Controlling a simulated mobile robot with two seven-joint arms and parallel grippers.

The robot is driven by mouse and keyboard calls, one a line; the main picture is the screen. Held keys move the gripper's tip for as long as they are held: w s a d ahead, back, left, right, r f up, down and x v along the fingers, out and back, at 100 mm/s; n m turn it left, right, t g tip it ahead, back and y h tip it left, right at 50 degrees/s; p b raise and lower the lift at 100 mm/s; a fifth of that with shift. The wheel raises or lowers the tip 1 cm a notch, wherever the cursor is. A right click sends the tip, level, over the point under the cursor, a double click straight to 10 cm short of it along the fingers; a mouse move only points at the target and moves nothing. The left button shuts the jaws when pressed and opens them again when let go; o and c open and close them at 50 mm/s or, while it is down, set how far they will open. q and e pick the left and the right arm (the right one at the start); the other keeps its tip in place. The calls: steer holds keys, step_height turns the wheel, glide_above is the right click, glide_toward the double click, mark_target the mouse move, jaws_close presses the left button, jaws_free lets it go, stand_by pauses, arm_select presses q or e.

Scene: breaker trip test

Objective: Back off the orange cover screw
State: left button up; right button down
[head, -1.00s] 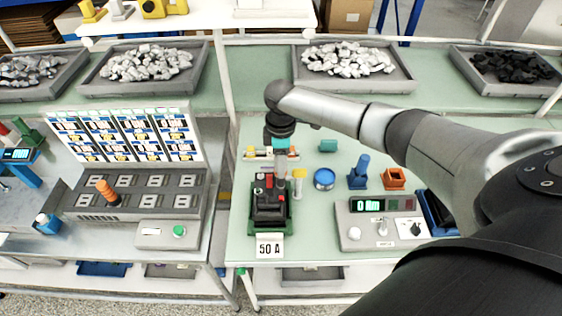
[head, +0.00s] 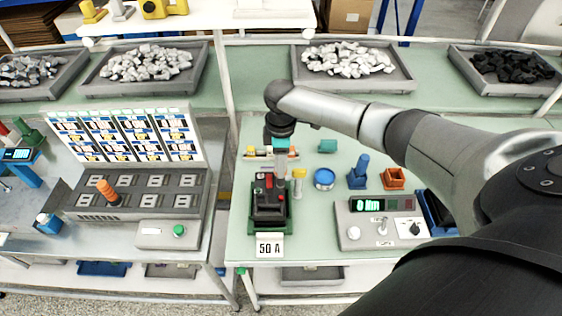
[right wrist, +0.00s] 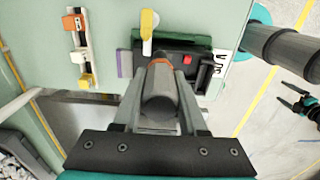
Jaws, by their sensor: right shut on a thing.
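In the head view my right gripper (head: 281,176) points down over the dark breaker (head: 266,206), which sits in a green holder behind a "50 A" card (head: 269,246). In the right wrist view its fingers (right wrist: 160,92) are shut around a thick dark-grey cylinder, probably a tool handle, with an orange part (right wrist: 162,63) at its far end. I cannot tell whether that part is the cover screw. The breaker (right wrist: 196,66) shows a red button there. My left gripper (right wrist: 298,103) appears at the right edge of the wrist view, fingers apart, over the floor.
A console with a lit display (head: 368,205) stands right of the breaker. Blue round tin (head: 324,180), blue holder (head: 359,172) and orange tray (head: 394,179) stand behind it. A yellow-topped post (head: 299,182) is close beside the breaker. A grey slotted rack (head: 135,193) is left.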

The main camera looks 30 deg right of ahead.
steer(key=shift+s+a, duration=0.1)
steer(key=shift+r+p, duration=1.05)
steer(key=shift+p, duration=0.25)
steer(key=shift+r+p, duration=0.4)
steer(key=shift+r, duration=1.5)
